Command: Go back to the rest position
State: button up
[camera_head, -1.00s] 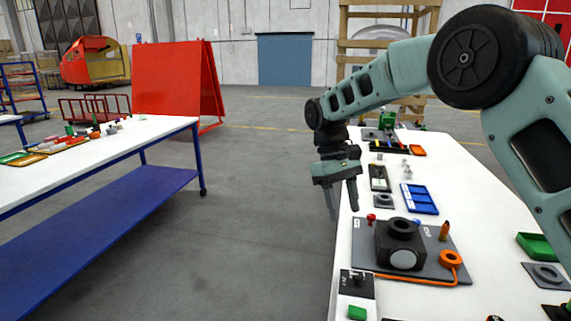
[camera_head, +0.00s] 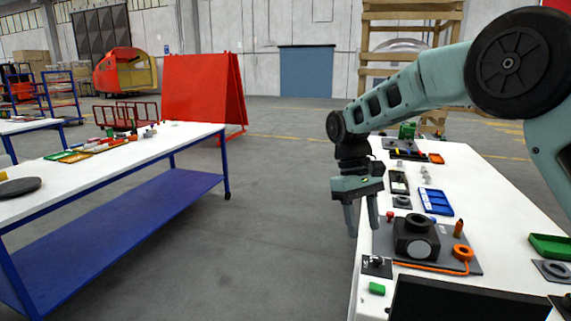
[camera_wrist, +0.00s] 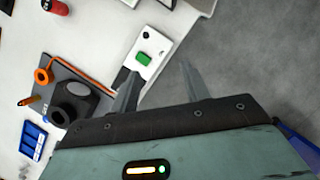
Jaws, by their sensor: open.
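My gripper (camera_head: 362,217) is open and empty in the head view, fingers pointing down, beside the left edge of the right-hand white table (camera_head: 497,204). In the wrist view my gripper (camera_wrist: 160,85) shows two spread fingers with nothing between them. Past the fingertips in that view lies a green block (camera_wrist: 143,58) on a white plate. The black block with a round opening (camera_head: 416,236) stands on a grey plate on the table, to the right of my gripper and apart from it.
The right table also holds a blue tray (camera_head: 435,201), an orange ring (camera_head: 462,253) and a green bin (camera_head: 550,246). A dark panel (camera_head: 465,300) shows at the bottom. A second white table (camera_head: 115,155) with a blue lower shelf stands left. The floor between is clear.

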jog(key=s+a+r+n+t+y, duration=0.1)
jog(key=s+a, duration=0.2)
jog(key=s, duration=0.9)
jog(key=s+a+r+n+t+y, duration=0.1)
jog(key=s+a+t, duration=0.1)
jog(key=s, duration=1)
jog(key=s+d+f, duration=0.2)
jog(key=s+f, duration=0.1)
jog(key=s, duration=0.5)
jog(key=shift+d+t+y, duration=0.3)
jog(key=shift+t, duration=0.1)
jog(key=shift+s, duration=0.1)
